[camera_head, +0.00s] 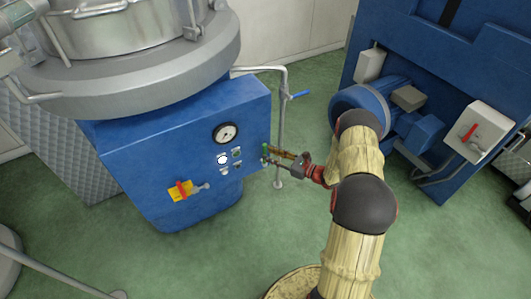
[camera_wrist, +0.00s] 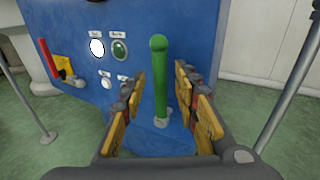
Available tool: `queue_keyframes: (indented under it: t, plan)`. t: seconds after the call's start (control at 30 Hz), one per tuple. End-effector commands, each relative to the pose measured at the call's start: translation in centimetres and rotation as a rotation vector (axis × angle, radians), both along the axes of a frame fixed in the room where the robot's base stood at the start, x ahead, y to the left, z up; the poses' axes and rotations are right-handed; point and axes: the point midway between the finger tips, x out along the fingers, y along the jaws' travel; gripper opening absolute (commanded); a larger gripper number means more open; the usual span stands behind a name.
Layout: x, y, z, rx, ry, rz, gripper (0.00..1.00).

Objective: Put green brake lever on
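The green brake lever (camera_wrist: 160,75) stands upright from a grey pivot (camera_wrist: 162,122) on the front of the blue machine cabinet (camera_wrist: 110,25). In the head view, the lever (camera_head: 265,149) is a small green bar near the cabinet's right edge, partly hidden by my gripper. My gripper (camera_wrist: 157,85) is open, with yellow-padded fingers on both sides of the lever. Gaps show between the lever and the pads in the wrist view. My gripper (camera_head: 280,156) is close to the cabinet front in the head view.
A red-handled switch on a yellow plate (camera_head: 179,191) is left on the cabinet, below a gauge (camera_head: 226,132) and several buttons. A pipe with a blue valve handle (camera_head: 298,95) stands just right. A blue motor (camera_head: 362,104) is behind my arm. Green floor is clear in front.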

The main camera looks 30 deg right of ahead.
Motion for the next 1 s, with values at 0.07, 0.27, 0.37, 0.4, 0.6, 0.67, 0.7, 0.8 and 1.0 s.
queue_keyframes:
  t: [0.07, 0.27, 0.37, 0.4, 0.6, 0.67, 0.7, 0.8, 1.0]
  plan:
    - [-1.5, -1.2, 0.1, 0.000, 0.001, -0.005, 0.31]
    - [-4.9, -3.1, 0.2, 0.000, 0.000, -0.004, 0.31]
    - [-6.0, -3.8, 0.3, -0.001, 0.000, -0.003, 0.31]
    - [-6.4, -4.0, 0.4, -0.001, 0.000, -0.002, 0.31]
    - [-7.3, -4.5, 0.4, -0.001, 0.000, 0.000, 0.31]
    - [-7.3, -4.5, 0.4, -0.001, 0.000, 0.000, 0.31]
    - [-7.3, -4.5, 0.4, -0.001, 0.000, 0.000, 0.31]
    - [-7.3, -4.5, 0.4, -0.001, 0.000, 0.000, 0.31]
    - [-7.3, -4.4, 0.4, -0.001, 0.000, 0.000, 0.31]
